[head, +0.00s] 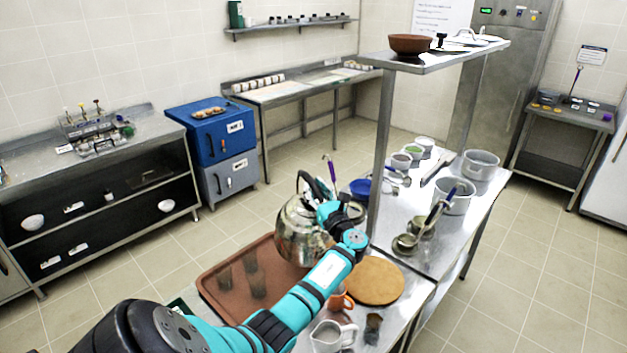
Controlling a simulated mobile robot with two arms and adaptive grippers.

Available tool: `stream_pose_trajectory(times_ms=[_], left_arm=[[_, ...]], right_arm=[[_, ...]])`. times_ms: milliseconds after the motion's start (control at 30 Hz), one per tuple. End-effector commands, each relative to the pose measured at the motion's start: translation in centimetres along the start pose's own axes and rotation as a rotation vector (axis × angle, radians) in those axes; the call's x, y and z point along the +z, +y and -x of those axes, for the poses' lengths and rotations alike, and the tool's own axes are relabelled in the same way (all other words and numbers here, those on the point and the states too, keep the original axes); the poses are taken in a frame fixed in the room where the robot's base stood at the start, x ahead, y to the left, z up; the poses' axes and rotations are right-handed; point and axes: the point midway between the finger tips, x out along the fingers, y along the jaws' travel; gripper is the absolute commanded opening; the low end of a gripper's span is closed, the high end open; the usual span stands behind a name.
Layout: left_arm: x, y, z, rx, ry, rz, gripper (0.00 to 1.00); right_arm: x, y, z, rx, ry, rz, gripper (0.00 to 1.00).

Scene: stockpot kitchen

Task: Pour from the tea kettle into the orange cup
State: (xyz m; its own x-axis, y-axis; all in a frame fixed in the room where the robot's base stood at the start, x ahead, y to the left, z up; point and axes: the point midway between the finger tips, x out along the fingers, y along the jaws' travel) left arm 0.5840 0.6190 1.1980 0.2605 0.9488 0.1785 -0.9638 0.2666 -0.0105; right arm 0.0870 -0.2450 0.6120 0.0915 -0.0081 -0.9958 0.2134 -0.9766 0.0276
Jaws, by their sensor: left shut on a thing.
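The shiny metal tea kettle (297,240) is near the picture's middle, over the back right part of the brown tray (222,305). I cannot tell whether its base touches anything. My left gripper (328,208) is at the kettle's right side by its dark handle and is shut on it; the fingers are partly hidden by my wrist. The orange cup (341,301) stands on the metal table in front of the kettle, partly hidden behind my left forearm. My right gripper is not in view.
Dark see-through glasses (257,284) stand on the tray. A round wooden board (374,281) lies right of the cup. A metal pitcher (328,338) and a dark glass (373,328) stand in front. A shelf post (380,150) rises behind the board. Pots (453,196) fill the right counter.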

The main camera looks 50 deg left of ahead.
Motion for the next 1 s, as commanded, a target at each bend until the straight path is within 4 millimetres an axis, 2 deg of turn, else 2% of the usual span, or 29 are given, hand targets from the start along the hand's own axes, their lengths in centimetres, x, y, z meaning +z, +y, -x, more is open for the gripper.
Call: stream_pose_trajectory(times_ms=[100,500,1000], left_arm=[[-0.1,0.0,0.4,-0.002,-0.050,0.000,0.00],[-1.7,0.0,2.0,-0.002,-0.140,0.004,0.00],[-3.0,0.0,3.6,-0.003,-0.236,0.003,0.00]], right_arm=[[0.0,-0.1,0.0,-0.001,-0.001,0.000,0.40],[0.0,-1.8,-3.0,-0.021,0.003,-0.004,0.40],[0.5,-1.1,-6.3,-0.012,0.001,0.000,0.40]])
